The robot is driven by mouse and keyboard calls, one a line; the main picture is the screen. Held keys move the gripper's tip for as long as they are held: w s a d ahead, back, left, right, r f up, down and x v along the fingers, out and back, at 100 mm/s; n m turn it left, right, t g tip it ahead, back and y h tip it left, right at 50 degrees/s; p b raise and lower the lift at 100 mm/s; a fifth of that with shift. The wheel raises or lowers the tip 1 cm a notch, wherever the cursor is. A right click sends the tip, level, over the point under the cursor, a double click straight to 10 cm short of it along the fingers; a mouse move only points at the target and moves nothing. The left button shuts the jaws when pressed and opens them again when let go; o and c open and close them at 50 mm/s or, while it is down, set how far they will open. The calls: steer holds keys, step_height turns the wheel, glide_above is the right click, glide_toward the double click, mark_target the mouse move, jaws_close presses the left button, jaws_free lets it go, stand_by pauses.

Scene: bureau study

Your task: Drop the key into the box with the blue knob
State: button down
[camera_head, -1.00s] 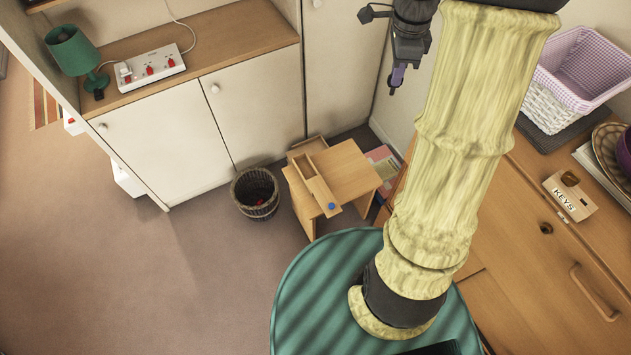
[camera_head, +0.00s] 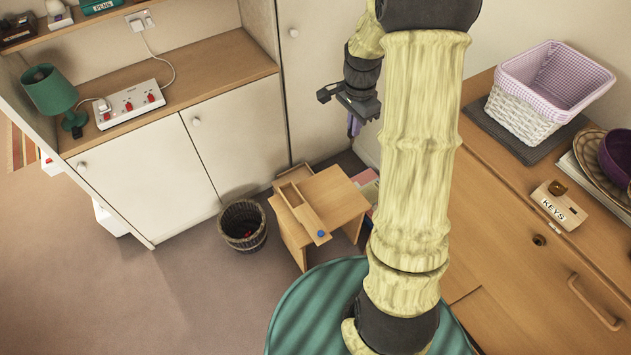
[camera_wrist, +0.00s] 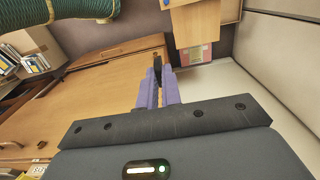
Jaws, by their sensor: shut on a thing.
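The box with the blue knob (camera_head: 309,219) is a narrow, open wooden drawer-like box at the small wooden table (camera_head: 338,196). Its blue knob (camera_head: 321,233) is at the near end. My gripper (camera_head: 354,126) is up and to the right of the box in the head view, with its purple fingers pointing down. In the wrist view my gripper (camera_wrist: 158,82) is nearly closed on a thin dark thing (camera_wrist: 157,65) at the fingertips, which looks like the key. Its shape is mostly hidden by the fingers. The key is not visible in the head view.
A wicker bin (camera_head: 243,226) stands left of the small table. A wooden bureau (camera_head: 500,185) at right holds a KEYS box (camera_head: 558,206) and a lined basket (camera_head: 545,95).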

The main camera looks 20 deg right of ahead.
steer(key=a+f+n+b, duration=0.1)
steer(key=a+f+n, duration=0.2)
steer(key=f+n, duration=0.2)
steer(key=s+a+f+n+b, duration=0.1)
steer(key=a+f+n, duration=0.3)
steer(key=f, duration=0.8)
steer(key=a+f+n+b, duration=0.2)
steer(key=a+f+n, duration=0.2)
steer(key=f, duration=0.5)
steer(key=shift+s+f+n, duration=0.15)
steer(key=shift+n, duration=0.75)
